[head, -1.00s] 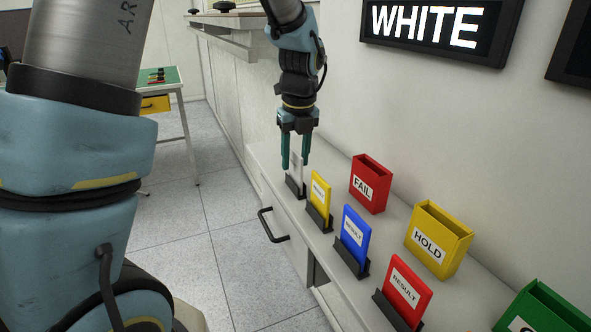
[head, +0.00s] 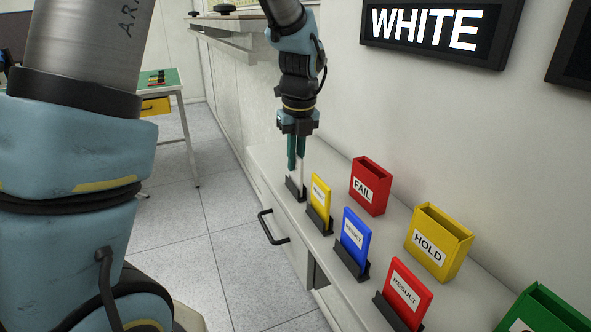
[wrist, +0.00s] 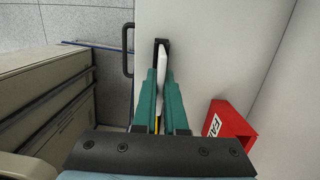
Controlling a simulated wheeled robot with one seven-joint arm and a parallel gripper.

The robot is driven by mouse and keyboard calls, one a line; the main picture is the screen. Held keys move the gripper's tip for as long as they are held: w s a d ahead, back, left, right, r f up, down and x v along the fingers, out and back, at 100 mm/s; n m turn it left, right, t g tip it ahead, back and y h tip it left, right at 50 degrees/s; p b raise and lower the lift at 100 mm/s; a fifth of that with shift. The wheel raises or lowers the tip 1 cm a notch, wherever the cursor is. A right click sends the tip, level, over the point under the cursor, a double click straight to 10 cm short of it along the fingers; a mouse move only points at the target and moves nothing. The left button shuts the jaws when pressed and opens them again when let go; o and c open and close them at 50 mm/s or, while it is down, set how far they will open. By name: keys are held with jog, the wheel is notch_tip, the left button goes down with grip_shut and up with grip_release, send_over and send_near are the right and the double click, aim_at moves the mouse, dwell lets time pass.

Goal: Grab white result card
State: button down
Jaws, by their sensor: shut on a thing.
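The white result card (wrist: 162,62) stands on edge in a black holder (head: 296,189) at the far end of the counter. My gripper (head: 297,160) points down over it, its green fingers closed on the card's two faces. In the wrist view my gripper (wrist: 160,85) has the card between its fingertips. In the head view the fingers hide most of the card. The card's lower edge is still at the holder.
A yellow card (head: 320,193), a blue card (head: 354,236) and a red card (head: 405,287) stand in holders nearer along the counter. The red FAIL box (head: 370,185), yellow HOLD box (head: 438,242) and a green box (head: 545,312) stand along the wall. A WHITE sign (head: 430,28) hangs above.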

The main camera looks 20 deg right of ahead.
jog(key=shift+r, duration=0.1)
notch_tip(320, 180, up, 10)
jog(key=shift+f+b, duration=0.1)
jog(key=shift+b, duration=0.85)
